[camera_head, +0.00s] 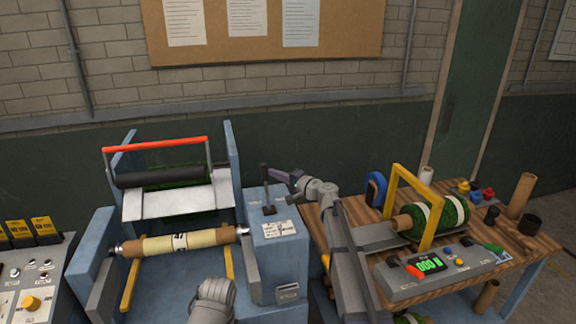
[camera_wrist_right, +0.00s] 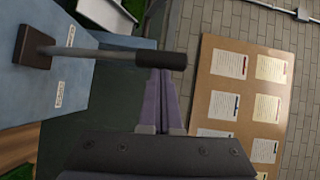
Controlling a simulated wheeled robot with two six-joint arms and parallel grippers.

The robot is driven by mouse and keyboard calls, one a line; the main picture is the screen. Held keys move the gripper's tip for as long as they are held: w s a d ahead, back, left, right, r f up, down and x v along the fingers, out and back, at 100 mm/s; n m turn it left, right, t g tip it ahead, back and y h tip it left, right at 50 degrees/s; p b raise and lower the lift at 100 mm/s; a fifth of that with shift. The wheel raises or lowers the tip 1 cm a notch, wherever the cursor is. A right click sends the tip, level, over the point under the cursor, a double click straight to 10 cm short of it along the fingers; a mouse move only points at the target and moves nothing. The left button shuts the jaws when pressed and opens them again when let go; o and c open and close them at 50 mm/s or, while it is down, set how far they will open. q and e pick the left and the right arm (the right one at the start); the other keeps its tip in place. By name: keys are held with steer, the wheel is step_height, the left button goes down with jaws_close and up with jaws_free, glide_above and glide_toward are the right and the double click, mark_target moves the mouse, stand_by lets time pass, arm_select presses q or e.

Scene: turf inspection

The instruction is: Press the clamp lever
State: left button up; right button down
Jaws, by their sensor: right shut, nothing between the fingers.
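The lever (camera_head: 265,184) is a dark rod with a black grip, standing upright from a small dark base on the blue machine's right-hand cabinet (camera_head: 277,255). In the right wrist view the lever (camera_wrist_right: 105,56) runs across the picture, its black grip end passing over the tips of my right gripper. My right gripper (camera_head: 275,176) has purple fingers and is shut and empty, just right of the lever near its upper part. The closed fingers also show in the right wrist view (camera_wrist_right: 160,82). I cannot tell whether they touch the grip. My left gripper is out of view.
A wooden bench (camera_head: 540,243) on the right holds a yellow frame (camera_head: 428,215), a green roll (camera_head: 447,214) and a display panel (camera_head: 440,270). A grey control box (camera_head: 30,280) stands at left.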

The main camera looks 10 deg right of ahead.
steer(key=a+n+g+h+p, duration=0.1)
steer(key=a+n+h+p, duration=0.1)
steer(key=a, duration=0.6)
steer(key=shift+s+f+n, duration=0.2)
steer(key=shift+f+n, duration=0.2)
steer(key=shift+f, duration=0.05)
